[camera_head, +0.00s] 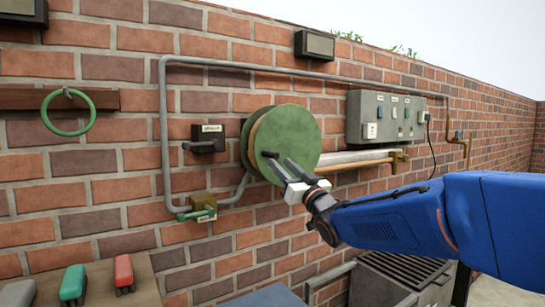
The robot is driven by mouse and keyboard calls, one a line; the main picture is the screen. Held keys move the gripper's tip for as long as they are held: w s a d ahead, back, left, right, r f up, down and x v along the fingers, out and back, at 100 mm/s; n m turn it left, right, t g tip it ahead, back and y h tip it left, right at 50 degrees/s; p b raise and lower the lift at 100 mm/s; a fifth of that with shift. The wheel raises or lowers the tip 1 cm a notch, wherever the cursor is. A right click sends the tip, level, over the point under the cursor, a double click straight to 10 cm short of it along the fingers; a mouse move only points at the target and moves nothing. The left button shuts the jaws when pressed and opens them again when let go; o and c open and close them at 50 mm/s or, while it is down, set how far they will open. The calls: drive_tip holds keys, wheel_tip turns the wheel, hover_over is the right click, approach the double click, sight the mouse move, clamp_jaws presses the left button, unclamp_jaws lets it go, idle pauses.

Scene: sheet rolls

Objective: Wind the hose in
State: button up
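A round green reel (294,140) is mounted on the brick wall in the middle of the camera_head view. A tan band shows between its two discs at the left; I cannot tell whether this is wound hose. A short dark handle (269,154) sits on the front disc. My gripper (278,161) is in front of the lower part of the reel, its two dark fingers spread apart and pointing up and left. One fingertip is close to the handle; I cannot tell whether they touch. No free hose end shows clearly.
A grey pipe (163,130) frames the reel. A valve with a green lever (195,213) is below left, a dark labelled box (207,140) left, a grey switch panel (385,117) right. A green ring (68,133) hangs at far left. A grill (405,270) stands below my arm.

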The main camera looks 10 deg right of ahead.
sight(272, 155)
drive_tip(key=x, duration=0.6)
drive_tip(key=shift+w+a+r, duration=0.1)
drive_tip(key=shift+w+r, duration=0.1)
drive_tip(key=shift+w, duration=0.1)
clamp_jaws()
